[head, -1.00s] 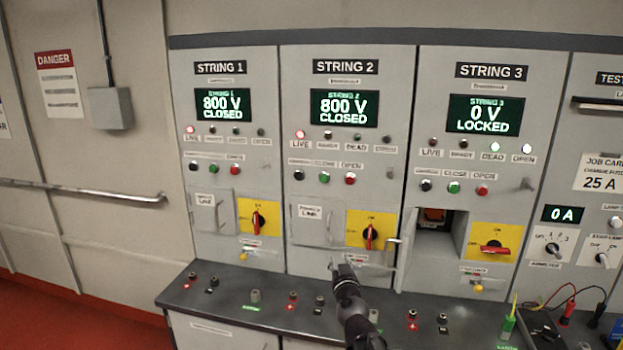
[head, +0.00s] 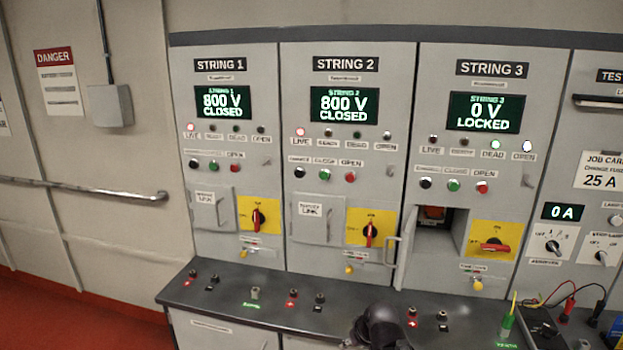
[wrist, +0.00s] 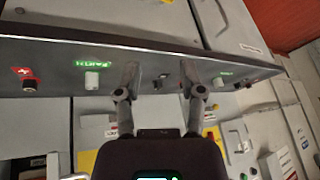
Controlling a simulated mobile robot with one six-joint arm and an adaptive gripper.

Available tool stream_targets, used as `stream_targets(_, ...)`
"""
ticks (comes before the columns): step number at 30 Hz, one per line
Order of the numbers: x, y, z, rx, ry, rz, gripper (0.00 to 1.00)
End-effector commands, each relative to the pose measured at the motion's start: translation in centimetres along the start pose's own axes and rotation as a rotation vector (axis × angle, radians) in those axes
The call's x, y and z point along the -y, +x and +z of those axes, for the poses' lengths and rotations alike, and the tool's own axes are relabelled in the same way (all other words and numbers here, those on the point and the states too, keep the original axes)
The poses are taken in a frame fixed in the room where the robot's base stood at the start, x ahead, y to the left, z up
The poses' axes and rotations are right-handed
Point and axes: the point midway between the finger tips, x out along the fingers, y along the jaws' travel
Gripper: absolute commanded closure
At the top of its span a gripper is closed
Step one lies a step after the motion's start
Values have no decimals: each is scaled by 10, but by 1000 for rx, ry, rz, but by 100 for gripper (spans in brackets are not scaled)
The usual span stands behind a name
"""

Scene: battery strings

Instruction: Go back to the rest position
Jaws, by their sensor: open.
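My gripper (wrist: 158,85) shows in the wrist view with its two fingers spread and nothing between them. Beyond the fingertips is the dark bench ledge (wrist: 50,55), with a red plus mark, white knobs and green labels on it. In the head view a dark part of my arm (head: 382,328) shows low at the bench's front edge. The fingers cannot be made out in the head view. The String 3 panel (head: 482,155) reads 0 V LOCKED, and its compartment (head: 432,238) stands open with the door swung left.
The String 1 panel (head: 222,150) and String 2 panel (head: 342,155) read 800 V CLOSED. The bench (head: 230,305) carries several terminals. A handrail (head: 80,190) runs along the left wall; red floor is clear below.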

Motion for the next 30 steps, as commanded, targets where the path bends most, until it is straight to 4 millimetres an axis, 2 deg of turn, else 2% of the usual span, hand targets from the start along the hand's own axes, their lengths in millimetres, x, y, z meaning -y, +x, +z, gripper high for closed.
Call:
stream_targets(1,-7,-2,15,67,31,26,49)
stream_targets(6,-27,-13,57,264,139,118,49)
stream_targets(12,-40,-24,83,386,219,192,49)
stream_targets(30,-42,-26,87,406,232,205,49)
